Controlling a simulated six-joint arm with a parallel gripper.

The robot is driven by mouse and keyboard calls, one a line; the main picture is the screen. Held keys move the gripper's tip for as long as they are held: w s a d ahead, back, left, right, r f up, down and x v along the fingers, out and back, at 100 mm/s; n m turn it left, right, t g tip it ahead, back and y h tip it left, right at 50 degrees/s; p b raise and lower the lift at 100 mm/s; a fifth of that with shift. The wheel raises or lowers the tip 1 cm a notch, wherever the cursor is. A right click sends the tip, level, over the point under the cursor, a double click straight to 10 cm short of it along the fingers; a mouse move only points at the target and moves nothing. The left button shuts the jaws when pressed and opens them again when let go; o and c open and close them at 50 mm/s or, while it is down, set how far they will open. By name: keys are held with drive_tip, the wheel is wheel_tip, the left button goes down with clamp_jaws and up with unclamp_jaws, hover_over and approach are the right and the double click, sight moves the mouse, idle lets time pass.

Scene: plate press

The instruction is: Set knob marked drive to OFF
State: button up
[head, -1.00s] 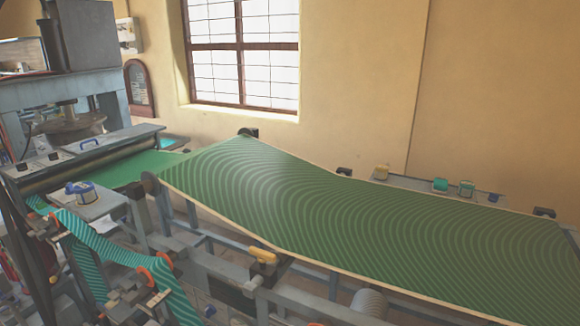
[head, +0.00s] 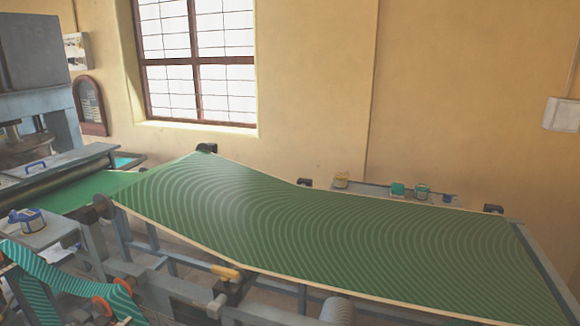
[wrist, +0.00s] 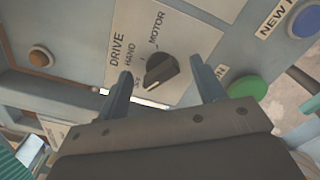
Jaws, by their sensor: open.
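In the wrist view, the dark knob (wrist: 161,70) sits on a light panel (wrist: 190,35) with the words DRIVE, HAND and MOTOR printed around it. Another small mark beside the knob is partly hidden by my left finger. The knob has a raised ridge, but I cannot tell surely which mark it points to. My gripper (wrist: 161,68) is open, with one finger to each side of the knob and a gap to it. Whether the fingertips reach down to the knob's depth is unclear. The head view does not show my gripper or the knob.
The wrist view shows a green button (wrist: 247,87) right of my right finger, a blue button (wrist: 306,19) and an amber one (wrist: 41,58). In the head view, a long green-patterned conveyor belt (head: 330,235) runs below a window (head: 197,60), with a wall box (head: 562,115) at right.

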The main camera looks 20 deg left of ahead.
drive_tip(key=m, duration=1.2)
drive_tip(key=shift+f+m, duration=0.1)
drive_tip(key=shift+m, duration=0.2)
idle(0.6)
drive_tip(key=shift+n, duration=4.9)
drive_tip(key=shift+m, duration=0.3)
